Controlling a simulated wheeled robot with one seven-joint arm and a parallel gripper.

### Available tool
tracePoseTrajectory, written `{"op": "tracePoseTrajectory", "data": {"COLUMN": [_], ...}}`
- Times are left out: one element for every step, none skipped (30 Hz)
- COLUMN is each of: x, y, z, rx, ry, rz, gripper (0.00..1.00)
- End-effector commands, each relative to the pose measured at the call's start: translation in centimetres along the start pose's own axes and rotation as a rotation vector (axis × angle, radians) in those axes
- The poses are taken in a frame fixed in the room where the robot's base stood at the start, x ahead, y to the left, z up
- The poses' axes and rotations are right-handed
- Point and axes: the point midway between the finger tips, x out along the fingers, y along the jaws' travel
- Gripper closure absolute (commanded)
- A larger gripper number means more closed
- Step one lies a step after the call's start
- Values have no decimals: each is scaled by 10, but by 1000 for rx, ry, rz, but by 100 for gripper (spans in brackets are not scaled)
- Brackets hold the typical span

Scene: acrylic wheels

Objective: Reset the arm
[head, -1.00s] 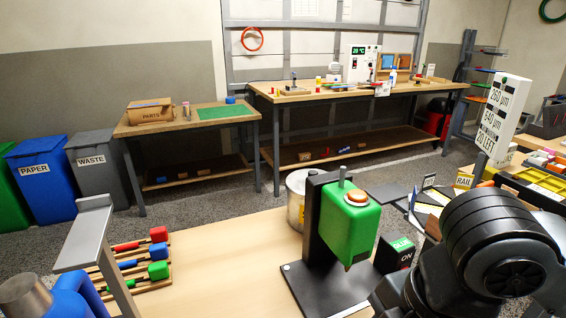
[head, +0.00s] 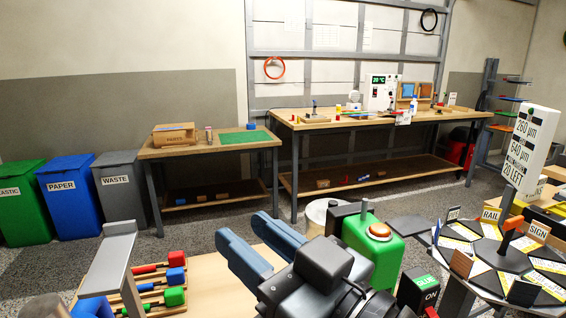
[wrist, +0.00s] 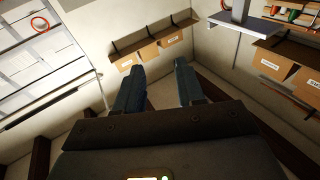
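My gripper (head: 242,228) is raised in the lower middle of the head view, in front of the green machine. Its two blue-grey fingers point up and to the left, with a clear gap between them. The wrist view also shows the gripper (wrist: 159,66) with its fingers apart and nothing between them. That view looks toward walls and shelves, with no work surface close to the fingertips. My black wrist and forearm hide part of the near table.
The green machine (head: 372,240) with an orange button stands close behind my wrist. A round carousel (head: 478,262) with labelled cards is at right. Red, blue and green handled tools (head: 160,278) lie in a rack at lower left. Bins (head: 68,196) and workbenches (head: 205,147) stand farther back.

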Motion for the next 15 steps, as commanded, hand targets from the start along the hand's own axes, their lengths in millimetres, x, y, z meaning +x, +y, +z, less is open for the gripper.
{"op": "tracePoseTrajectory", "data": {"x": [-6,-10,-16,-21,-27,-34,-41,-48,-58,-65,-73,-85,-94,-103,-116], "y": [3,6,10,13,16,19,21,24,26,27,28,28,29,28,28], "z": [6,10,15,19,24,31,37,43,52,59,66,75,83,90,100], "rx": [56,82,115,139,162,189,210,228,251,266,281,297,307,316,326], "ry": [20,30,43,51,59,65,68,70,70,69,67,62,55,49,39], "rz": [49,80,121,153,184,225,256,287,328,359,389,428,457,486,523], "gripper": [62,62,62,62,62,62,62,62,62,62,62,62,62,62,62]}}
